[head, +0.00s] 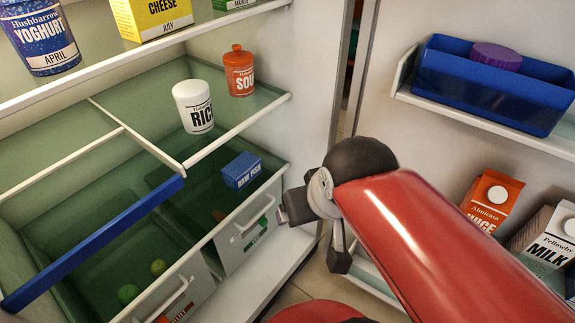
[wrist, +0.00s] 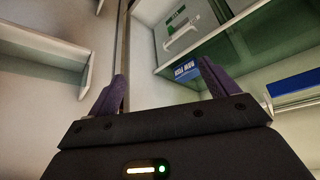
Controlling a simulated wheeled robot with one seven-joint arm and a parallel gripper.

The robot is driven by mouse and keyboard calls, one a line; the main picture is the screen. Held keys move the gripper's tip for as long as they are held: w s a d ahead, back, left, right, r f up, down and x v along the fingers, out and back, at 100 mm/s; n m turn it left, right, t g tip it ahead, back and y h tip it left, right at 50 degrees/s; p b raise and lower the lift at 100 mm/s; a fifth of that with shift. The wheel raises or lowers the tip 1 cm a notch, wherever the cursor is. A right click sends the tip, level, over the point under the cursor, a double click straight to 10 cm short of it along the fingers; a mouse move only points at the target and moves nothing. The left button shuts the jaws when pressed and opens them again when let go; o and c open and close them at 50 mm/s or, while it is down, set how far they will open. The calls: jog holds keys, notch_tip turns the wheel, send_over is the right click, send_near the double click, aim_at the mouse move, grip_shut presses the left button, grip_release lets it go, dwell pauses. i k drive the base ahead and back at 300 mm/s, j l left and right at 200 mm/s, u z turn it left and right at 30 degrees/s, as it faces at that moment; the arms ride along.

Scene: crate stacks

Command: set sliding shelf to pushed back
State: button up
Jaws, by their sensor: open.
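The sliding shelf has a blue front bar (head: 95,243) and lies at the left of the fridge. Its bar is roughly in line with the front edge of the fixed glass beside it, and a white crossbar runs behind it. The blue bar also shows at the right edge of the wrist view (wrist: 296,86). My gripper (head: 300,205) is in front of the fridge, right of the shelf and apart from it. In the wrist view its two purple fingers (wrist: 162,78) are spread with nothing between them. The fingertips are hard to make out in the head view.
A white rice jar (head: 193,107) and orange soup jar (head: 239,71) stand on the right. A blue raw fish box (head: 241,171) shows near the drawers (head: 245,228) below. An upper shelf (head: 130,62) holds yoghurt and cheese. The open door (head: 425,150) is at right.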

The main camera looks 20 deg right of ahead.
aim_at(34, 289)
jog(key=u, duration=1.55)
jog(key=k+j, duration=0.1)
jog(key=j, duration=0.45)
jog(key=k+j, duration=0.1)
jog(key=j, duration=0.45)
jog(key=k+j, duration=0.1)
jog(key=j, duration=0.4)
